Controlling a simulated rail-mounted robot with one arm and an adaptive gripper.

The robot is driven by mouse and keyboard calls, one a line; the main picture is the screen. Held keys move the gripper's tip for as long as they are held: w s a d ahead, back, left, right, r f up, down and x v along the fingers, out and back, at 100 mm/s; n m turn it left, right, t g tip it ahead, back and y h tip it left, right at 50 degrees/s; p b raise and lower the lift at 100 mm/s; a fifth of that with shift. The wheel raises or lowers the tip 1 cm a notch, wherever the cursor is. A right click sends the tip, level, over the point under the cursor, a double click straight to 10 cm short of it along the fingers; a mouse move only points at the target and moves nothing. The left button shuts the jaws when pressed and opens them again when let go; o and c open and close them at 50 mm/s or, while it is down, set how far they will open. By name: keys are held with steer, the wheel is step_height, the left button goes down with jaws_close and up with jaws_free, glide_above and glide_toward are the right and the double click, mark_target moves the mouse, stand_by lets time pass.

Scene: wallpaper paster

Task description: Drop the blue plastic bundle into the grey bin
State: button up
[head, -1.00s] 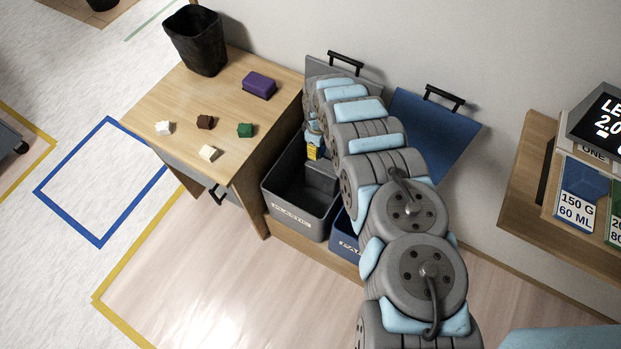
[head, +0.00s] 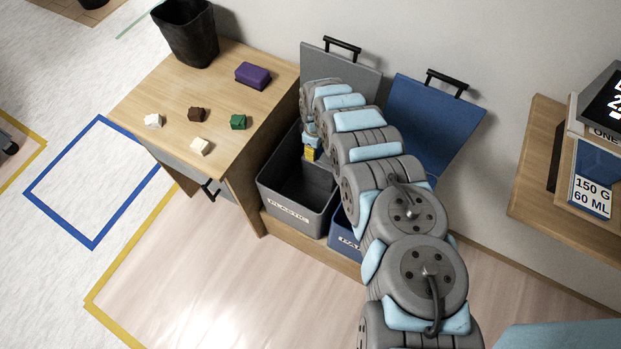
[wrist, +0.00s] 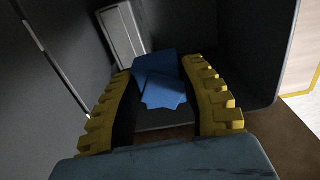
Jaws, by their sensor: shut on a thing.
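The blue plastic bundle (wrist: 165,92) shows in the wrist view as a small, angular blue piece between the yellow fingers of my gripper (wrist: 160,68). My gripper is shut on it. Dark grey walls of the grey bin (wrist: 258,75) surround the bundle in that view. In the head view the grey bin (head: 318,224), labelled PLASTIC, stands open beside the desk. The yellow of my gripper (head: 310,154) shows at the bin's back right, over its opening. The bundle is hidden in the head view, and its height above the bin floor is hard to tell.
A blue bin (head: 344,240) with a raised blue lid (head: 432,118) stands to the right, partly behind my arm. The grey lid (head: 355,72) is raised. The desk (head: 150,90) on the left holds several small blocks and a black basket (head: 190,35).

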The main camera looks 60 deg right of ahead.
steer(key=o, duration=0.9)
steer(key=shift+r, duration=0.2)
step_height(320, 180, up, 12)
steer(key=shift+f, duration=0.15)
stand_by(0.5)
stand_by(0.4)
